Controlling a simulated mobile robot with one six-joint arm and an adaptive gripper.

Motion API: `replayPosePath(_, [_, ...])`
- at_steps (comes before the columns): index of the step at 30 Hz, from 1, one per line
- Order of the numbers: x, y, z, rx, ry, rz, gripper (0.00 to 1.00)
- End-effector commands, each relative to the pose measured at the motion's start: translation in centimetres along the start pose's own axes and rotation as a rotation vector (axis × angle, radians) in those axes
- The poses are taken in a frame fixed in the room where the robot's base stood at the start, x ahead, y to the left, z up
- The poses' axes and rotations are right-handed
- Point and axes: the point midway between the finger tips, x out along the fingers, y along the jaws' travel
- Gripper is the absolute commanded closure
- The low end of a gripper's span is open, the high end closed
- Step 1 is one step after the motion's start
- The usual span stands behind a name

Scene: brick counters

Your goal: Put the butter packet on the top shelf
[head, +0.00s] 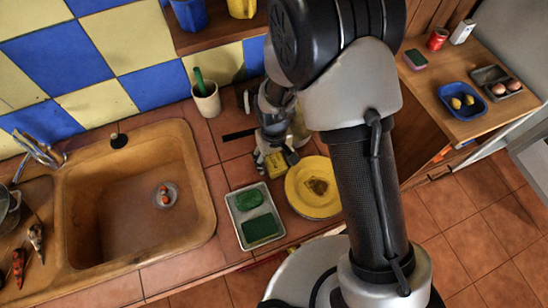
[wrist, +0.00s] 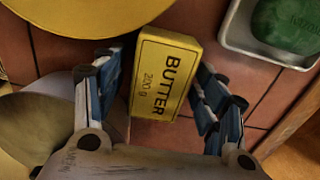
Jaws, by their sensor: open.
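The yellow butter packet (wrist: 164,72), lettered "BUTTER 200 g", stands between my gripper's (wrist: 160,85) two fingers in the wrist view. The fingers are open, one on each side; I cannot tell whether either touches it. In the head view the packet (head: 276,165) is on the tiled counter, left of the yellow plate, with my gripper (head: 272,155) over it, pointing down. A wooden shelf (head: 222,38) is on the wall at the top of the head view. It bears a blue mug and a yellow mug; its upper part is cut off.
The yellow plate (head: 300,205) holds a brown piece of food. A metal tray (head: 236,226) with green soap and a sponge lies in front. A cup (head: 208,104) with a green-handled brush stands behind. The sink (head: 75,235) is left. A wooden counter (head: 432,78) at right bears several items.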

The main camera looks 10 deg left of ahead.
Motion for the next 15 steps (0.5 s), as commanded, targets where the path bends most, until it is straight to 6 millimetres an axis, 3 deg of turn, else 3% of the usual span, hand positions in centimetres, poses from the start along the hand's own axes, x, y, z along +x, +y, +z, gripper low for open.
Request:
replayPosePath(8, [-0.3,0.0,0.0,0.0,0.0,0.0,0.34])
replayPosePath(15, [-4.2,0.0,-0.1,0.0,0.004,0.0,0.34])
